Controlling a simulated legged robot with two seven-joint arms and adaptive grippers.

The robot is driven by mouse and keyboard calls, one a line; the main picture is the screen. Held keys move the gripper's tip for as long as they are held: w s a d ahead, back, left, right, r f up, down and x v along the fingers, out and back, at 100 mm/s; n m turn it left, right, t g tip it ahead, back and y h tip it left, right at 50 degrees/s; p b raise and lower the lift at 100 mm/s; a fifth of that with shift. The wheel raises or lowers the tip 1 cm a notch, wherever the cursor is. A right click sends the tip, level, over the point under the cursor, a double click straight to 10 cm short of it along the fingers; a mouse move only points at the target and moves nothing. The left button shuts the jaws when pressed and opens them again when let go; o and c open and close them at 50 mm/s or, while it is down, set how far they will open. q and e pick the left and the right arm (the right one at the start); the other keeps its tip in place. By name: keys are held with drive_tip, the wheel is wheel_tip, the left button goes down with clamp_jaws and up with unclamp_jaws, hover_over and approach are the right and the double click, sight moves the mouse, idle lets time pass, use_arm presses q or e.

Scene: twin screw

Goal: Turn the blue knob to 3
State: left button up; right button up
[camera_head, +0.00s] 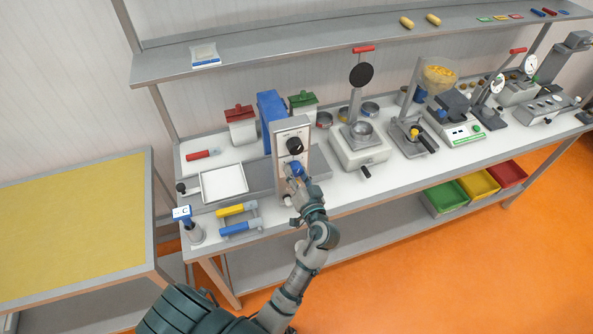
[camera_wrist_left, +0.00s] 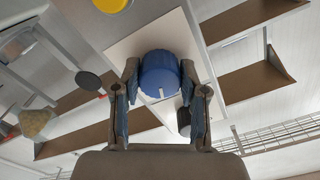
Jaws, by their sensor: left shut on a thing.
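The blue knob (camera_head: 297,168) sits on an upright pale panel (camera_head: 305,132), below a black knob (camera_head: 294,145). My left gripper (camera_head: 297,178) is at the front of the panel and covers the lower part of the blue knob. In the left wrist view, the blue knob (camera_wrist_left: 158,72) lies between the two fingers of the left gripper (camera_wrist_left: 159,80), which is shut on it. A short white mark shows on the knob's near edge. I cannot read any scale numbers around it. My right gripper is in neither view.
A white tray (camera_head: 222,183) and yellow and blue handled tools (camera_head: 237,209) lie left of the panel. A blue box (camera_head: 270,108) stands behind it. A press with a round black plate (camera_head: 361,75) stands to the right. An overhead shelf (camera_head: 280,45) runs along the back.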

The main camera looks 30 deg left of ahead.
use_arm(q)
drive_tip(key=m+p, duration=0.2)
drive_tip(key=m, duration=0.1)
drive_tip(key=shift+r+m, duration=0.1)
drive_tip(key=shift+m, duration=0.2)
drive_tip(key=shift+m+p, duration=0.65)
drive_tip(key=shift+m, duration=0.55)
drive_tip(key=o, duration=1.1)
drive_tip(key=shift+o, duration=0.2)
drive_tip(key=shift+w+d, duration=0.1)
drive_tip(key=shift+d, duration=0.05)
drive_tip(key=v, duration=1.2)
